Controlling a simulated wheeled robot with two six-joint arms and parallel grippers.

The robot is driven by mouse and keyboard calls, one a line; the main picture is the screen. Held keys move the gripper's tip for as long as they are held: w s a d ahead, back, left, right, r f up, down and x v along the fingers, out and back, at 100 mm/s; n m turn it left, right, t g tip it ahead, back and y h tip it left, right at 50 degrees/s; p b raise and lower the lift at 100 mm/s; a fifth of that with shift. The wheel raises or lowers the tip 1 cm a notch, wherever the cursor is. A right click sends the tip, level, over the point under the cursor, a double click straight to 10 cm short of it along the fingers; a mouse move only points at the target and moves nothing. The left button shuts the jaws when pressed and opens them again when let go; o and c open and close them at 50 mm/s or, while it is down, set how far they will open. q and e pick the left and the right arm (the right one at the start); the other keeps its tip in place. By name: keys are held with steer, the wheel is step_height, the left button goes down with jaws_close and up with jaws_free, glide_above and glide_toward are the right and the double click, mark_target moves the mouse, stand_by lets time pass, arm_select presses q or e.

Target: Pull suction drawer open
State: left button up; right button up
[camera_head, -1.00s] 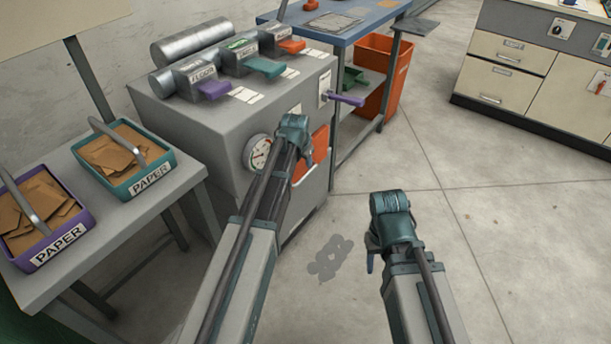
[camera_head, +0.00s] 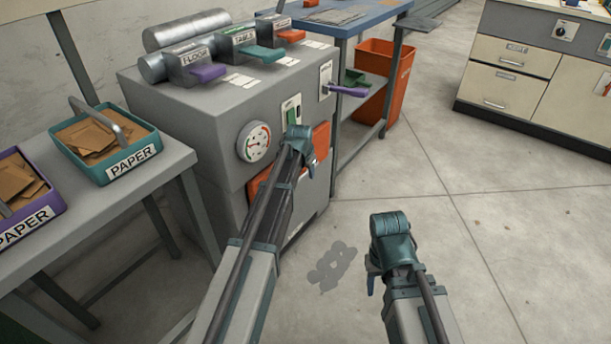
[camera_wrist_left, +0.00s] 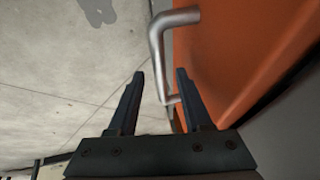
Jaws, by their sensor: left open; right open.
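The suction drawer's orange front (camera_head: 260,180) is on the front of the grey machine, partly hidden behind my left arm. In the left wrist view the orange front (camera_wrist_left: 235,50) fills the right side, with its bent metal handle (camera_wrist_left: 157,60) standing off it. My left gripper (camera_head: 308,170) is at the drawer front. In the wrist view its two fingers (camera_wrist_left: 160,78) are open, and the handle bar shows between their tips; I cannot tell how deep it sits. My right gripper (camera_head: 371,282) is empty over the floor, away from the machine.
The grey machine (camera_head: 222,115) has a gauge (camera_head: 254,142), coloured levers on top and a purple lever (camera_head: 348,91). A side table (camera_head: 60,235) holds two paper trays. A blue bench (camera_head: 350,22) and an orange bin (camera_head: 398,75) stand behind. The floor at right is clear.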

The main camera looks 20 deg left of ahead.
arm_select(q)
jaws_close()
stand_by(1.4)
